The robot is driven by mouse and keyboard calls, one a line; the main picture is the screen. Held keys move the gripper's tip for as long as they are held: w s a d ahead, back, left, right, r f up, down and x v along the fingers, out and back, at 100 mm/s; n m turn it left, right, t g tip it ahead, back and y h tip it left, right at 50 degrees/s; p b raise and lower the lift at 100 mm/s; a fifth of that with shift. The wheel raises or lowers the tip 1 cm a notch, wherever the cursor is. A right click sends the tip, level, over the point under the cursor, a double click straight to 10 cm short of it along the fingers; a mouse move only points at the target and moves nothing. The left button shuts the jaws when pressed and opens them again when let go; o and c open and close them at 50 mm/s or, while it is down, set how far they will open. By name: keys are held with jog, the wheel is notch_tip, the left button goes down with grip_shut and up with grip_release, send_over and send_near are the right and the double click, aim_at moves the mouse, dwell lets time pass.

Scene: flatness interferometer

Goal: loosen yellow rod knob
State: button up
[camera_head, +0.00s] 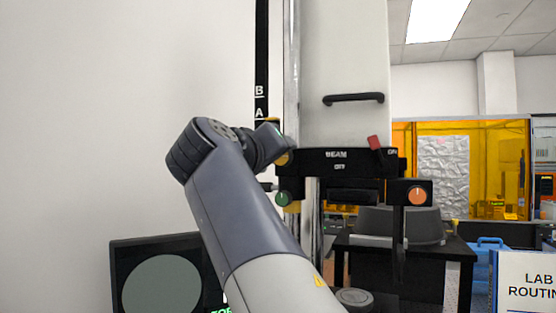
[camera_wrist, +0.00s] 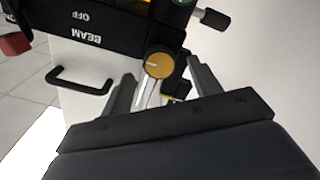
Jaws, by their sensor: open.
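The yellow rod knob (camera_wrist: 158,65) is a round yellow dial with a white pointer line, on the black carriage beside the chrome rod. It also shows in the head view, partly behind my wrist, as a yellow disc (camera_head: 285,157). My gripper (camera_wrist: 161,72) is open in the wrist view, one finger on each side of the knob. The knob appears between or just beyond the fingertips; I cannot tell the depth or any contact. In the head view my gripper (camera_head: 273,138) is at the carriage's left end, its fingers mostly hidden.
The black BEAM carriage (camera_head: 336,158) has a red switch (camera_head: 375,143), a green knob (camera_head: 283,199) below and an orange knob (camera_head: 417,196) at right. A dark handle (camera_head: 353,98) is above. A round screen (camera_head: 160,285) stands lower left. The wall at left is clear.

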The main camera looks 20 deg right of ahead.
jog(key=v, duration=0.7)
jog(key=shift+s+a+b, duration=0.2)
jog(key=shift+a+b, duration=0.05)
jog(key=shift+b, duration=0.2)
jog(key=p+x, duration=0.2)
jog(key=x, duration=0.9)
